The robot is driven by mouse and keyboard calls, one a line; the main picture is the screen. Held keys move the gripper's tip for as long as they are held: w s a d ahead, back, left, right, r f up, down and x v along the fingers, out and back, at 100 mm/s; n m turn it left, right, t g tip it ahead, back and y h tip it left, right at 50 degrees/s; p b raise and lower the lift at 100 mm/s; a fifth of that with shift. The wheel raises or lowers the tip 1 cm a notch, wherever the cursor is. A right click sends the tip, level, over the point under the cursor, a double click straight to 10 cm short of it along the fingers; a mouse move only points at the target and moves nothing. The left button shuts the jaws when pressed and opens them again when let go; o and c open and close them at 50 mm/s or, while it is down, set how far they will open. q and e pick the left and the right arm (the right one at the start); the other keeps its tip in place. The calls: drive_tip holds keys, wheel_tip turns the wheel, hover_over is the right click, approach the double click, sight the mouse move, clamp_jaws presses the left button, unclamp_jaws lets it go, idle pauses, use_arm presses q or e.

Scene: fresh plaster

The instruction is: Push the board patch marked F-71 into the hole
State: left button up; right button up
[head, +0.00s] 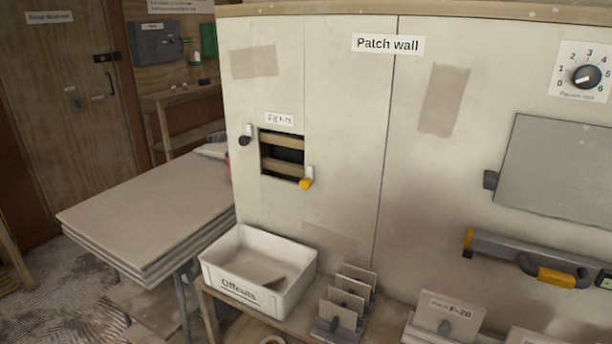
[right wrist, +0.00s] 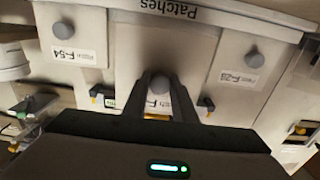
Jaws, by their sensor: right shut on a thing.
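The hole (head: 270,153) is a dark square opening in the patch wall, with two wooden battens across it. The small label above it (head: 279,119) is blurred. A black-knobbed catch (head: 245,138) sits at its upper left and a yellow-knobbed catch (head: 306,180) at its lower right. In the right wrist view, my right gripper (right wrist: 163,90) is shut on the grey knob of the middle board patch (right wrist: 135,50). The fingers cover part of its label; only an F shows clearly, so I cannot confirm its number. My left gripper is in neither view.
Patches marked F-54 (right wrist: 88,25) and F-28 (right wrist: 240,65) flank the held patch, near a "Patches" edge (right wrist: 168,8). A white Offcuts bin (head: 225,277) and a rack of small boards (head: 338,318) stand below the hole. A level (head: 500,248) hangs at right.

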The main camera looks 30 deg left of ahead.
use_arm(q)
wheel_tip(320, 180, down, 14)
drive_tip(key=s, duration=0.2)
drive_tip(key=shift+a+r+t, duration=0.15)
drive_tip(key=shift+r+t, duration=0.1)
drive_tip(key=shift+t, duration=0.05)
use_arm(e)
drive_tip(key=s+r, duration=0.4)
drive_tip(key=s, duration=0.4)
drive_tip(key=s+d+r, duration=0.1)
drive_tip(key=s+r, duration=0.2)
drive_tip(key=s, duration=0.5)
drive_tip(key=shift+s+d+r+h, duration=0.15)
drive_tip(key=shift+s+r+h, duration=0.15)
drive_tip(key=shift+s+r, duration=0.05)
